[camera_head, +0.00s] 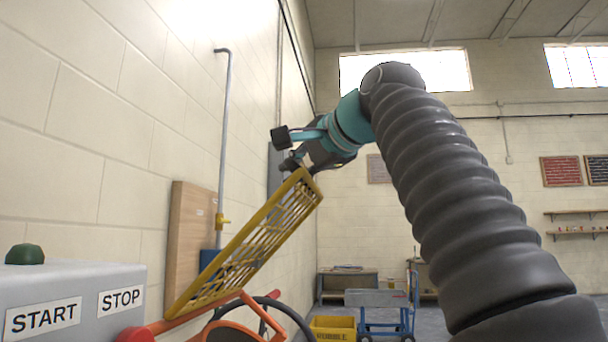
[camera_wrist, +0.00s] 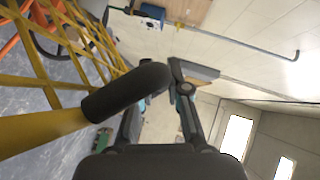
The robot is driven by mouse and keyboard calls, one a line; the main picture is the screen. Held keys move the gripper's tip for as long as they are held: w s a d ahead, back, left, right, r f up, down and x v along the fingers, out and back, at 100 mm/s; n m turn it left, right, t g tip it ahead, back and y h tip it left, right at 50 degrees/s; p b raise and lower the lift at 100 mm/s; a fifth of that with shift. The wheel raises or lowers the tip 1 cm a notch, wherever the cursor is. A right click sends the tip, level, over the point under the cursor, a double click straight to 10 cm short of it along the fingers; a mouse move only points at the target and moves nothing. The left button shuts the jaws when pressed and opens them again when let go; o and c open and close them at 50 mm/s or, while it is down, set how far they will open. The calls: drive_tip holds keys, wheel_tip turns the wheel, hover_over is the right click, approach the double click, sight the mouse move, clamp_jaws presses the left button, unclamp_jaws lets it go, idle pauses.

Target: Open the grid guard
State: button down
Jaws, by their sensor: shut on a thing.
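The yellow grid guard (camera_head: 250,245) is tilted up steeply, its lower end near the orange frame (camera_head: 225,325) and its upper end in the air. My gripper (camera_head: 298,162) is at the guard's upper end. In the wrist view, the guard's yellow bars (camera_wrist: 45,128) fill the left side. A dark cylindrical handle (camera_wrist: 120,95) sticks out from the guard's edge bar, and my gripper (camera_wrist: 160,85) is shut on it. The far finger's contact with the handle is partly hidden.
A grey control box (camera_head: 80,290) with START and STOP labels stands at the lower left. A wooden board (camera_head: 190,240) and a pipe (camera_head: 225,130) are on the wall behind the guard. A yellow rubble tub (camera_head: 333,328) and a blue cart (camera_head: 385,310) stand further back.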

drive_tip(key=shift+a+r, duration=0.15)
idle(0.4)
drive_tip(key=c, duration=1.4)
unclamp_jaws()
drive_tip(key=shift+s, duration=0.1)
drive_tip(key=v, duration=1.2)
